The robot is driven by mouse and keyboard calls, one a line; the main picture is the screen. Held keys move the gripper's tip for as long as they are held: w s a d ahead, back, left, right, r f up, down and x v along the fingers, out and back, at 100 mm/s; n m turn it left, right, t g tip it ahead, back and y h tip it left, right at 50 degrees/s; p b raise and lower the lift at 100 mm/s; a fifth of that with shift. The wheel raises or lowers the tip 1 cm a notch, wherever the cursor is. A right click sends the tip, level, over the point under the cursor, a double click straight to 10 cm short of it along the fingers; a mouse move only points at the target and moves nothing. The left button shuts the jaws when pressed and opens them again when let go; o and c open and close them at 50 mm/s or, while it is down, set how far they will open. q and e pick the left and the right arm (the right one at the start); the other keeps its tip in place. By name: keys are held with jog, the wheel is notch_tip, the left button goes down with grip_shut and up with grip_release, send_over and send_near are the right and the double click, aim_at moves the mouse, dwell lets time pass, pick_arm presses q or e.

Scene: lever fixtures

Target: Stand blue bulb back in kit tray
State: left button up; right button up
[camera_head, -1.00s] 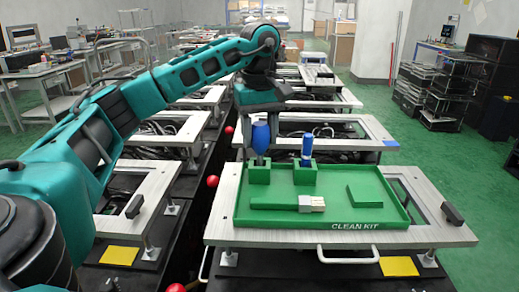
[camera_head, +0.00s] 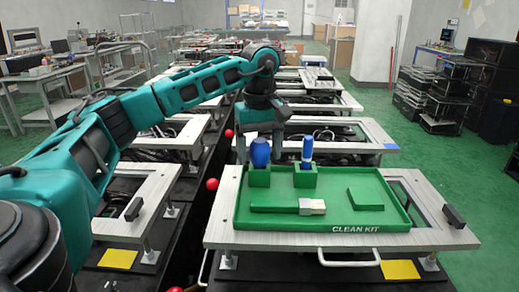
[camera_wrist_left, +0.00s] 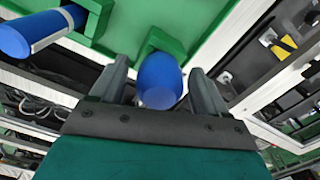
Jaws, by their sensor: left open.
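The blue bulb (camera_head: 260,153) stands upright in the left green socket block (camera_head: 259,178) of the green kit tray (camera_head: 370,229). My left gripper (camera_head: 259,142) is open around the bulb from behind. In the left wrist view the bulb (camera_wrist_left: 159,80) is between the two parted fingers (camera_wrist_left: 159,85), with a gap on each side. The bulb's lower end is hidden in the socket. My right gripper is not in view.
A blue-and-white cylinder (camera_head: 307,149) stands in the second socket. A green-handled brush (camera_head: 312,206) and a green block (camera_head: 364,198) lie in the tray. The tray rests on a grey frame (camera_head: 225,235) with a black block (camera_head: 453,215) at right.

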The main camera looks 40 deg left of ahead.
pick_arm(q)
notch_tip(320, 180, up, 11)
jog(key=p, duration=0.3)
jog(key=shift+r, duration=0.6)
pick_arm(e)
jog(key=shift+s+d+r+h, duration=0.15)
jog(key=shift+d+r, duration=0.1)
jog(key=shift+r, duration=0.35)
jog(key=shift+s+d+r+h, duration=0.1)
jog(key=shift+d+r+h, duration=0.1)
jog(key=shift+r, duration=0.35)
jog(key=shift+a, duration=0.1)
